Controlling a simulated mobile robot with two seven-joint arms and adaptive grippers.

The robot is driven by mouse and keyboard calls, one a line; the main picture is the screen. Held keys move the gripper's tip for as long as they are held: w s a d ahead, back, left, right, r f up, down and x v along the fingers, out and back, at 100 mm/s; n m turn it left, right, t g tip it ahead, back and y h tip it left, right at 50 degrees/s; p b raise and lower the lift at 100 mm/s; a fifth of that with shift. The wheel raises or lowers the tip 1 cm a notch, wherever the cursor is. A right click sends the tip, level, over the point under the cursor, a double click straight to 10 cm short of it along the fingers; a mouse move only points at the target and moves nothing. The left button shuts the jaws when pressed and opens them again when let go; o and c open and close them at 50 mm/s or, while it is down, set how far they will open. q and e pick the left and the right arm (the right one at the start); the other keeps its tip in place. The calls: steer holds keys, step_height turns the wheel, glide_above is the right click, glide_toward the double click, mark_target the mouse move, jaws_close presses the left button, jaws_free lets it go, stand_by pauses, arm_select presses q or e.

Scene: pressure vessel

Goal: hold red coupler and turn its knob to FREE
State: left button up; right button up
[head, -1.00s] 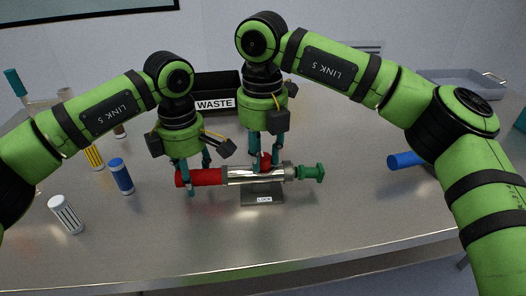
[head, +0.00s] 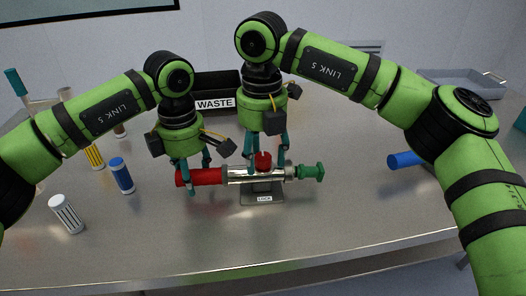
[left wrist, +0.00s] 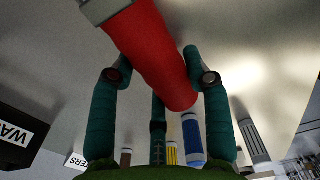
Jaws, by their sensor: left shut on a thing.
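The red coupler (head: 205,177) lies level at the left end of a shiny metal tube (head: 253,175). My left gripper (head: 197,180) is shut on it; the left wrist view shows the red cylinder (left wrist: 150,55) between the teal fingers. A red knob (head: 263,161) stands on top of the tube. My right gripper (head: 266,168) is open above the tube, its fingers apart on both sides of the knob. The knob's setting cannot be read.
A green fitting (head: 311,172) is at the tube's right end. Below is a dark stand (head: 248,199) with a small label, apparently LOCK. Blue (head: 121,176) and white (head: 66,214) cylinders stand left. A black WASTE bin (head: 215,103) is behind. The front table is clear.

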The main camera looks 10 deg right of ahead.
mark_target(263, 157)
step_height(263, 157, up, 12)
stand_by(0.6)
arm_select(q)
steer(key=o, duration=1.5)
steer(key=shift+o, duration=0.2)
step_height(263, 157, up, 12)
steer(key=shift+f, duration=0.1)
